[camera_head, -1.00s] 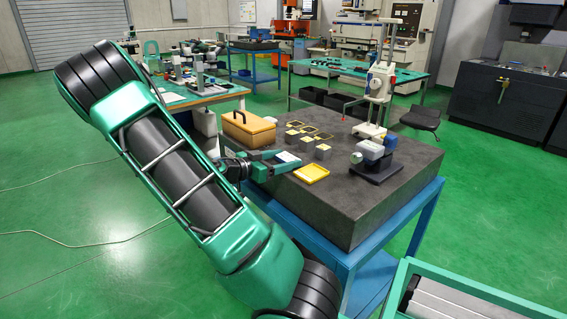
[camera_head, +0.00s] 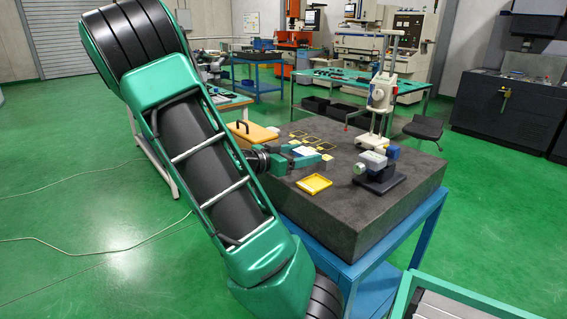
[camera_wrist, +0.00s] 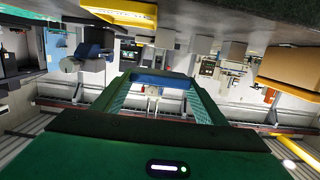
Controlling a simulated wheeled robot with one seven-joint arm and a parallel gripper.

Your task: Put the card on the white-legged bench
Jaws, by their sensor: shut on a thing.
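The card (camera_head: 304,151) shows as a small white piece at the fingers of my gripper (camera_head: 312,155) in the head view. In the wrist view a blue strip (camera_wrist: 160,83) spans between the fingertips of my gripper (camera_wrist: 160,90). The gripper is shut on the card, low over the dark stone slab (camera_head: 350,225); I cannot tell whether the card touches the slab.
A yellow tray (camera_head: 314,184) lies on the slab in front of the gripper. Yellow frames (camera_head: 308,137), a white stand (camera_head: 379,110) and a blue-grey fixture (camera_head: 378,165) are also on the slab. Green floor is open at left.

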